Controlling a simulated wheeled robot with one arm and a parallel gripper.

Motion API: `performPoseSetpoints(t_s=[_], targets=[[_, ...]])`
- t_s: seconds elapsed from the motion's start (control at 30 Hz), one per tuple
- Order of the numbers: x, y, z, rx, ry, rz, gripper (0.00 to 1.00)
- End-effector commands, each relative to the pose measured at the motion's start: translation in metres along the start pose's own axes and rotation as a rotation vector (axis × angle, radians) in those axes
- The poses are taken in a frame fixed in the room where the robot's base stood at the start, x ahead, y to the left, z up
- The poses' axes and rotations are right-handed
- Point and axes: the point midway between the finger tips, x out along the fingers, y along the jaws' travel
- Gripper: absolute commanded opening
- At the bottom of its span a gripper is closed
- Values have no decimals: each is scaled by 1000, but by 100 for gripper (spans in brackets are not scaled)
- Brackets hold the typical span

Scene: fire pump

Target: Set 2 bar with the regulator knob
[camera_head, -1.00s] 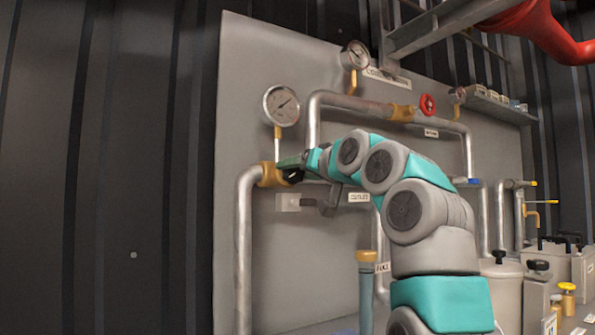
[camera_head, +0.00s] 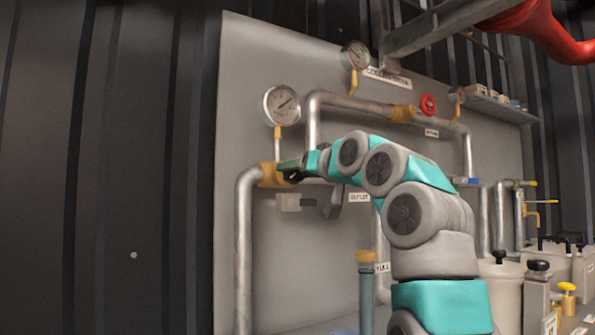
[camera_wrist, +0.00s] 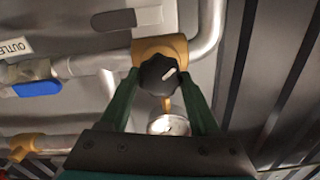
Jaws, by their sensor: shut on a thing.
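The regulator knob (camera_wrist: 158,75) is round and black with a white pointer mark, on a brass-coloured body (camera_wrist: 165,47). In the wrist view my gripper (camera_wrist: 159,78) has its two green fingers on either side of the knob, shut on it. The mark points to the upper right there. In the head view my gripper (camera_head: 293,166) is at the brass body (camera_head: 272,175), and the knob is mostly hidden. A round white gauge (camera_head: 282,105) stands above the body; its needle points to the upper right, but its numbers are too small to read.
Silver pipes (camera_head: 243,250) run along the grey panel (camera_head: 255,55). A second gauge (camera_head: 355,55) and a red handwheel (camera_head: 428,104) are further right. In the wrist view a blue handle (camera_wrist: 37,88) lies left of the knob, near the OUTLET label (camera_wrist: 14,47).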

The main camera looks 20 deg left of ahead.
Motion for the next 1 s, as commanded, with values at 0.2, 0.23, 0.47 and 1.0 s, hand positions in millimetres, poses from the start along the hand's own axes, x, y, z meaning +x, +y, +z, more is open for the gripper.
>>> performPoseSetpoints(t_s=[0.2, 0.23, 0.47, 1.0], targets=[[0, 2, -1, -176, -1, 4, 8], [0, 2, -1, -206, -1, 4, 8], [0, 1, 0, -424, -4, 3, 8], [0, -2, 2, -938, -3, 1, 8]])
